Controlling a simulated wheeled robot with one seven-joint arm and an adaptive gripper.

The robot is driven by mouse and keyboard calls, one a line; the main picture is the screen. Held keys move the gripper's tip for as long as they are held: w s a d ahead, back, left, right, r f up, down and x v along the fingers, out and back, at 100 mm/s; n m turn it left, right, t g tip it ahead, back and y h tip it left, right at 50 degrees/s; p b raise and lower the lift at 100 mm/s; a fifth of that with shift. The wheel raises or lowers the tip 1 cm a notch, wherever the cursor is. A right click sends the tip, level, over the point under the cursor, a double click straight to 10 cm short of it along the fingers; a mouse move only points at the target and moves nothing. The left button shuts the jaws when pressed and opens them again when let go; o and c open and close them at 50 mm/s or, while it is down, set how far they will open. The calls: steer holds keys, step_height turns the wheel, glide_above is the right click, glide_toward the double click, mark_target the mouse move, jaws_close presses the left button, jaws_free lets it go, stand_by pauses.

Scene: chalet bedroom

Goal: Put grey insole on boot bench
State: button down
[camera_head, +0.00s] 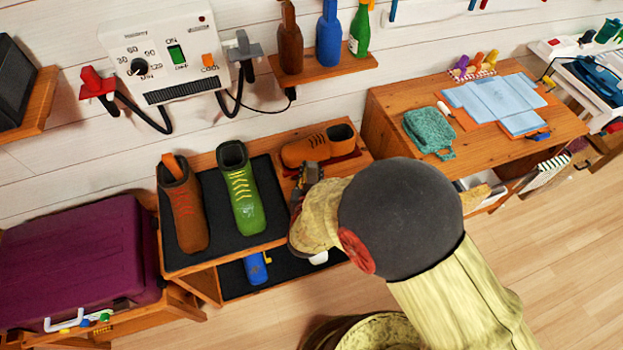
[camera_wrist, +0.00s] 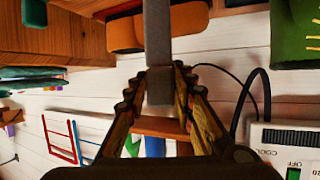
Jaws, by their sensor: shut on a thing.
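My gripper (camera_wrist: 160,78) is shut on a flat grey strip, the grey insole (camera_wrist: 158,30), which runs up out of the wrist view from between the fingertips. In the head view my gripper (camera_head: 305,185) is over the right part of the boot bench (camera_head: 190,267), and my arm hides part of it; I cannot make out the insole there. A brown boot (camera_head: 183,210) and a green boot (camera_head: 241,190) stand on the bench's black mat.
A control box (camera_head: 165,60) with cables hangs above the bench, beside a bottle shelf (camera_head: 335,68). A purple case (camera_head: 75,255) is at left. A desk (camera_head: 480,150) with a green cloth (camera_head: 428,132) is at right. A blue object (camera_head: 256,268) is on the lower shelf.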

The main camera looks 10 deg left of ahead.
mark_target(311, 177)
steer(key=shift+w+a+f+b, duration=0.15)
steer(key=shift+f+b, duration=0.35)
steer(key=shift+f, duration=0.45)
steer(key=shift+w+d+f+b, duration=0.15)
steer(key=shift+f+b, duration=0.3)
steer(key=shift+f, duration=0.5)
steer(key=shift+a, duration=0.1)
steer(key=shift+f, duration=0.15)
steer(key=c, duration=1.5)
jaws_free()
steer(key=shift+s+r, duration=0.15)
steer(key=shift+r, duration=0.1)
steer(key=p+v, duration=0.4)
steer(key=v, duration=0.7)
steer(key=shift+s, duration=0.35)
